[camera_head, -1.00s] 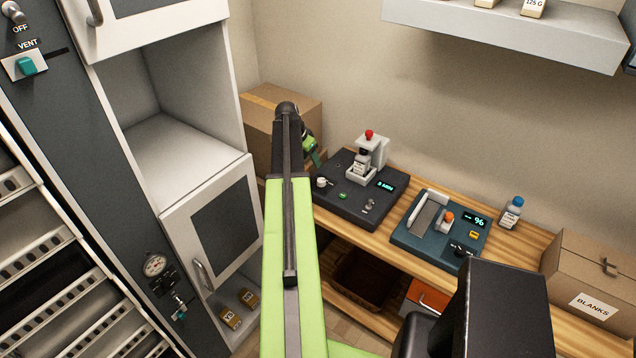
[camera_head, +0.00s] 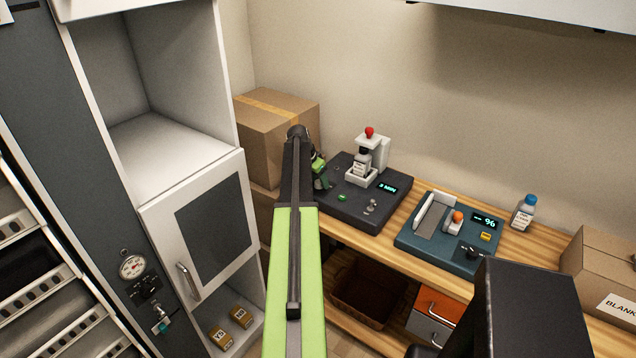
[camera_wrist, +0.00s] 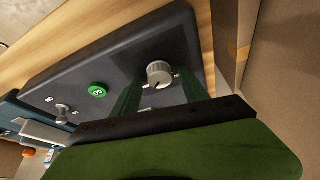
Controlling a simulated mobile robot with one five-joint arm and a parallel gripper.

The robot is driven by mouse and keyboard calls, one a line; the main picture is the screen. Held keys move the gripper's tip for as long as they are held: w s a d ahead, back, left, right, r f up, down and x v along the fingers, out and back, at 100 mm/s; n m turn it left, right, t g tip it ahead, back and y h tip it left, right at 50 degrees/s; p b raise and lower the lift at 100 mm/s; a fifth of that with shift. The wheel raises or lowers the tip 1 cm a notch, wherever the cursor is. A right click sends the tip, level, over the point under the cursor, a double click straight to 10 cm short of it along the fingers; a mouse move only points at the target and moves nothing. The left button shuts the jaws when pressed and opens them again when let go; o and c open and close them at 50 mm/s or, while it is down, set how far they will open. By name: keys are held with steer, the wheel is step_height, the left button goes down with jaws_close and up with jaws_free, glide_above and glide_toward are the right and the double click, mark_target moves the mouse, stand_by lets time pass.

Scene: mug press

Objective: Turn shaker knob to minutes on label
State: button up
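The shaker (camera_head: 345,210) is a dark box on the bench with a lit display (camera_head: 388,188) reading 3 MIN. A bottle (camera_head: 361,163) with a pale label stands in its white holder; the label's writing is too small to read. The ridged pale grey shaker knob (camera_wrist: 160,74) shows in the wrist view, but my arm hides it in the head view. My gripper (camera_wrist: 160,95) is open, with its green fingers apart on either side of the knob. I cannot tell whether they touch it. My gripper also shows at the shaker's left end (camera_head: 320,174).
A green button (camera_wrist: 98,89) and a small metal toggle (camera_wrist: 63,113) are on the shaker top. A red knob (camera_head: 370,132) tops the holder. A cardboard box (camera_head: 268,140) is close behind my gripper.

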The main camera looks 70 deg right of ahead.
jaws_close()
stand_by(1.4)
steer(key=shift+o, duration=0.5)
jaws_free()
steer(key=p+v, duration=1.6)
steer(key=v, duration=0.1)
steer(key=shift+a+r, duration=0.15)
